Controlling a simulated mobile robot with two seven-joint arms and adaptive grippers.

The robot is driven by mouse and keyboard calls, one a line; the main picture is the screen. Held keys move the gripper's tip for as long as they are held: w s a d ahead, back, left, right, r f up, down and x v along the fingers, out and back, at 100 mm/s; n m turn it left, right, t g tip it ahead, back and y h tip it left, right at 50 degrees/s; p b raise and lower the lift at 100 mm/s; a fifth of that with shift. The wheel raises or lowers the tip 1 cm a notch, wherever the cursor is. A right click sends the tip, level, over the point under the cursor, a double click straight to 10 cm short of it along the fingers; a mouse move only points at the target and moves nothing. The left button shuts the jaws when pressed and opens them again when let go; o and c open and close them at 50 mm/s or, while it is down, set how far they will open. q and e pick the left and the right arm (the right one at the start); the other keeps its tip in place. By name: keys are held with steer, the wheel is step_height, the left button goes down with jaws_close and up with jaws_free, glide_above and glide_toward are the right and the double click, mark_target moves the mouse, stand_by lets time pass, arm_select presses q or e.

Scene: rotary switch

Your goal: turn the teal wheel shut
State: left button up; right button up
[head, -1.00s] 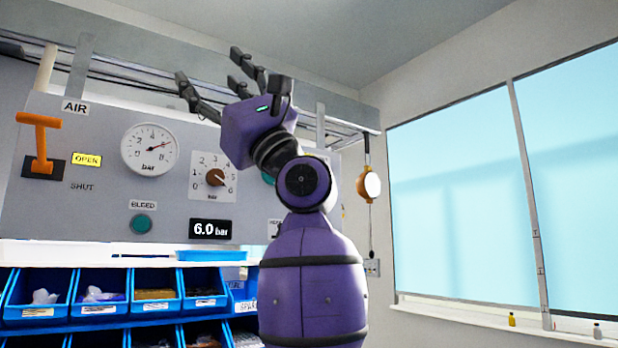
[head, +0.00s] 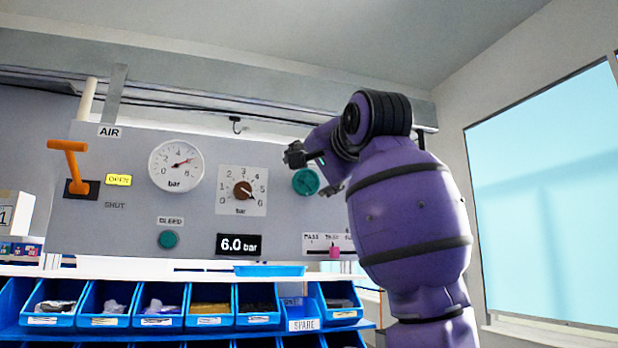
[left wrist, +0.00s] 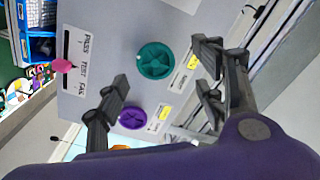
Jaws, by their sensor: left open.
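The teal wheel (head: 306,181) is on the right part of the grey panel, partly hidden by my left gripper (head: 310,173). In the left wrist view the whole round face of the teal wheel (left wrist: 156,60) shows. My left gripper (left wrist: 160,78) is open and empty there, its dark fingers spread to either side of the wheel in the picture. The fingers look apart from the wheel; the exact distance is unclear. The wheel's label is too small to read surely. My right gripper is not in view.
A purple wheel (left wrist: 132,117) sits near the teal one. A pink slider knob (head: 334,252) is below it. A selector knob (head: 243,190), a gauge (head: 176,166) and an orange lever (head: 75,168) are further left. Blue bins (head: 160,303) stand below the panel.

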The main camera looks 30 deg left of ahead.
mark_target(309, 183)
arm_select(q)
steer(key=w+a, duration=0.2)
steer(key=w, duration=0.1)
steer(key=shift+f, duration=0.15)
steer(key=shift+w+a+p, duration=0.2)
steer(key=shift+w+a, duration=0.1)
steer(key=shift+w, duration=0.2)
steer(key=shift+w+a+p, duration=0.15)
steer(key=shift+w+a, duration=0.15)
steer(key=shift+w, duration=0.2)
steer(key=shift+a, duration=0.45)
steer(key=shift+w+d, duration=0.1)
steer(key=shift+w+d+f, duration=0.1)
steer(key=shift+c, duration=0.7)
steer(key=c, duration=1)
steer(key=shift+o, duration=0.2)
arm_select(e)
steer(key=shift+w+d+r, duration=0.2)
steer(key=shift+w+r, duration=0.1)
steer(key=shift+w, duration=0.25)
